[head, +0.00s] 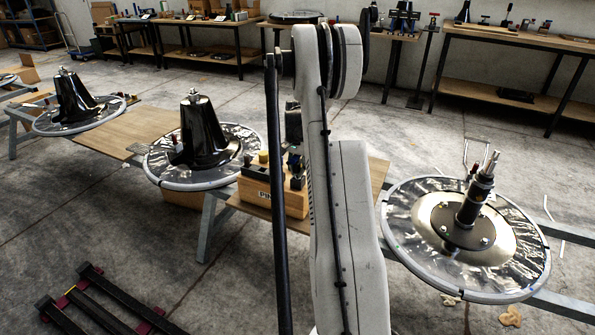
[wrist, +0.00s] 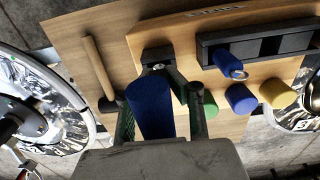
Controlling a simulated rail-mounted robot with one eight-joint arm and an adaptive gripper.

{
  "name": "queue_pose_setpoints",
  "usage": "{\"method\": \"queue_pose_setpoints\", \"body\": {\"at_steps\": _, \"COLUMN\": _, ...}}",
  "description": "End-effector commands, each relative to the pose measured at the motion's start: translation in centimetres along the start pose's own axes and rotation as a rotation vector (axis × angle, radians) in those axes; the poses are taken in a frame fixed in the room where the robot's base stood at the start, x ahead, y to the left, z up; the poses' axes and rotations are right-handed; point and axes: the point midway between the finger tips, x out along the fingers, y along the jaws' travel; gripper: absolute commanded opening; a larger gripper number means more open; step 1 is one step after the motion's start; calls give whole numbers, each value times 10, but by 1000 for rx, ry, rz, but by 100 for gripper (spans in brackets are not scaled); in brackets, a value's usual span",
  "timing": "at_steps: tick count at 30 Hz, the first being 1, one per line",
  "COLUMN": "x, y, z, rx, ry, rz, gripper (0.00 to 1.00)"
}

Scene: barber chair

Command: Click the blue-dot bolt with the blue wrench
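In the wrist view, a thick blue handle (wrist: 151,106), which looks like the blue wrench's, stands between the two fingers of my gripper (wrist: 162,118). A gap shows between the handle and the right finger, so the gripper looks open around it. A black piece (wrist: 158,60) lies just beyond the handle. In the head view, my arm hides the gripper and most of the tools. The round base plate (head: 505,268) at right carries a dark post (head: 474,200) with several bolts around its flange. I cannot make out a blue dot on any bolt.
A wooden tool block (head: 258,193) sits on the wooden table. The wrist view shows other handles close by: green (wrist: 210,105), blue (wrist: 240,98), yellow (wrist: 277,93), and a blue one with a ring (wrist: 228,60). A wooden-handled tool (wrist: 98,66) lies at left.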

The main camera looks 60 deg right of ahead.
Motion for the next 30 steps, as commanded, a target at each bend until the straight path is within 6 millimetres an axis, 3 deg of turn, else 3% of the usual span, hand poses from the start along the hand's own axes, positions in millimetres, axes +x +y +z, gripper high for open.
{"method": "queue_pose_setpoints", "body": {"at_steps": 1, "x": 0, "y": 0, "z": 0, "rx": 0, "ry": 0, "rz": 0, "gripper": 18}}
{"method": "queue_pose_setpoints", "body": {"at_steps": 5, "x": 0, "y": 0, "z": 0, "rx": 0, "ry": 0, "rz": 0, "gripper": 33}}
{"method": "queue_pose_setpoints", "body": {"at_steps": 16, "x": -8, "y": 0, "z": 0, "rx": 0, "ry": 0, "rz": 0, "gripper": 33}}
{"method": "queue_pose_setpoints", "body": {"at_steps": 30, "x": -92, "y": 0, "z": 0, "rx": 0, "ry": 0, "rz": 0, "gripper": 33}}
